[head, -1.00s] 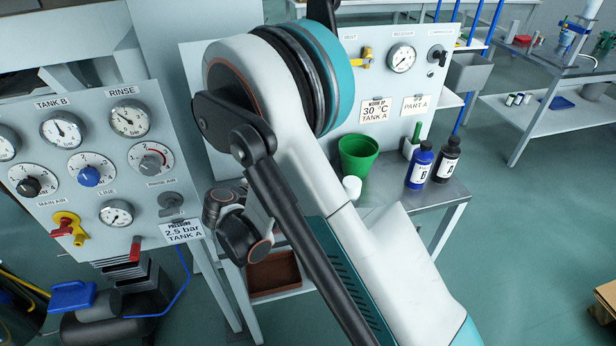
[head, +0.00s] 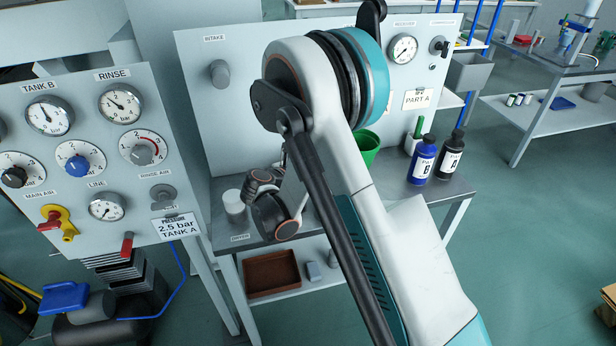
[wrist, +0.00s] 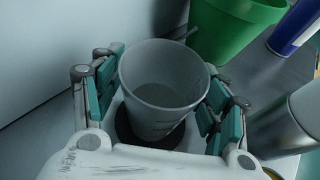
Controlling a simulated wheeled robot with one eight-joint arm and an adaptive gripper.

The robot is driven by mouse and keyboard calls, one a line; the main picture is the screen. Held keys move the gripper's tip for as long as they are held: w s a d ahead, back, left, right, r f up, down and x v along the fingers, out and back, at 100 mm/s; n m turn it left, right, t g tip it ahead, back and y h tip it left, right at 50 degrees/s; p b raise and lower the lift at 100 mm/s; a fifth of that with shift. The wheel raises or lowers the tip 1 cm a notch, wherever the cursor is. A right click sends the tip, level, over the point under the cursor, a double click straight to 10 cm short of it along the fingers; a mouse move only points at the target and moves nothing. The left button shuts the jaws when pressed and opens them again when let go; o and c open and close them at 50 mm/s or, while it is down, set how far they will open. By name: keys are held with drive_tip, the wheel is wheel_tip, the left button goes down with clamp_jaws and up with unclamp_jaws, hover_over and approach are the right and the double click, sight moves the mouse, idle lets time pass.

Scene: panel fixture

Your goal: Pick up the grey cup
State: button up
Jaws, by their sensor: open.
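In the wrist view the grey cup (wrist: 158,112) is a plain tapered cup with its open mouth towards the camera. It sits between the teal-padded fingers of my gripper (wrist: 162,92). The fingers are spread on its left and right; a narrow gap shows on the right, and contact on the left is hard to judge. A dark round patch shows around the cup's lower end. In the head view my arm hides the gripper's fingers, and I cannot make out the grey cup there.
A green bucket (wrist: 232,25) stands close beyond the cup; it also shows in the head view (head: 369,148). A blue bottle (head: 422,160) and a black bottle (head: 450,157) stand right on the bench (head: 420,197). A white container (head: 235,207) stands left. A gauge panel (head: 85,230) borders the left.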

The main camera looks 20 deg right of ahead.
drive_tip(key=shift+x, duration=0.8)
drive_tip(key=shift+a, duration=0.1)
drive_tip(key=c, duration=1.2)
drive_tip(key=shift+r, duration=0.1)
drive_tip(key=shift+c, duration=0.4)
